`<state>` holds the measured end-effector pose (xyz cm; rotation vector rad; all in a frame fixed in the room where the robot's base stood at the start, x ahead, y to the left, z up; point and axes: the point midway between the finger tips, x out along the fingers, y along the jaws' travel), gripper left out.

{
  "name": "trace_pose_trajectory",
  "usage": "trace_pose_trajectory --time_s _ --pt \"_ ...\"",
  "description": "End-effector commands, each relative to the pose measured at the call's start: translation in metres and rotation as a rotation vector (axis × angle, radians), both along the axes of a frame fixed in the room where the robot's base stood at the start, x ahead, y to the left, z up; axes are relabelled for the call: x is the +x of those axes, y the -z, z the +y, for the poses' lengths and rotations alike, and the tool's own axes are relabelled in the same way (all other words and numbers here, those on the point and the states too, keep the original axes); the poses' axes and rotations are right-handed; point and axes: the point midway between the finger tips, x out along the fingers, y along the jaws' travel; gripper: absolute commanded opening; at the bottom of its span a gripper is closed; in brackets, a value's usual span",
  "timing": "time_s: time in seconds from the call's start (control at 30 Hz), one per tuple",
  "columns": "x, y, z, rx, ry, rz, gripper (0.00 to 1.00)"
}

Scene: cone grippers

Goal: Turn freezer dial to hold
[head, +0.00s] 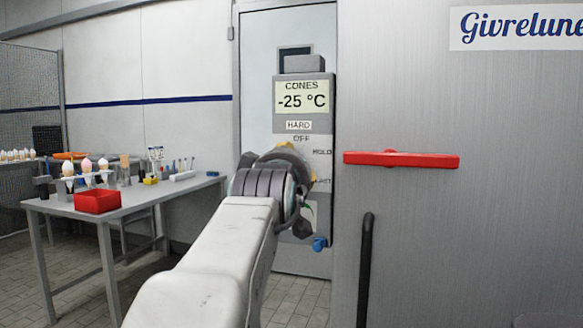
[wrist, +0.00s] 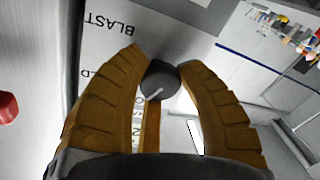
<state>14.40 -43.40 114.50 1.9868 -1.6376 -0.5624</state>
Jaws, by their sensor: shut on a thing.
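The freezer control panel (head: 323,84) is on the grey door. Its screen reads CONES, -25 °C, and a smaller label below reads HARD. Around the dial, OFF (head: 301,139) is at the top and HOLD (head: 322,152) at the upper right. The dark round dial (wrist: 162,80) with a white pointer line shows in the wrist view between my gripper's (wrist: 160,62) tan fingers, which are shut on it. The pointer slants to the lower left there, toward partly hidden lettering; BLAST (wrist: 114,24) appears upside down. In the head view my gripper (head: 290,163) hides the dial.
A red handle (head: 401,159) projects from the grey wall to the right, with a black vertical bar (head: 365,270) below. A blue knob (head: 319,243) is under the panel. A table (head: 125,204) with a red bin (head: 98,201) and cones stands at left; floor is visible between.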

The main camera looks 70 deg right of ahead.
Motion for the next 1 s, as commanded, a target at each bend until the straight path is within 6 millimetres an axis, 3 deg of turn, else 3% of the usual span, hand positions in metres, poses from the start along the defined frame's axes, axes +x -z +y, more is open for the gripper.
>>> trace_pose_trajectory --time_s 0.23,0.63,1.0 --pt "0.0005 0.0021 0.0001 -0.001 -0.001 -0.028 0.02" --pt "-0.0013 0.0016 0.0001 -0.002 -0.009 -0.340 0.01" --pt "-0.0018 -0.0008 -0.0001 0.000 -0.008 -0.373 0.01"
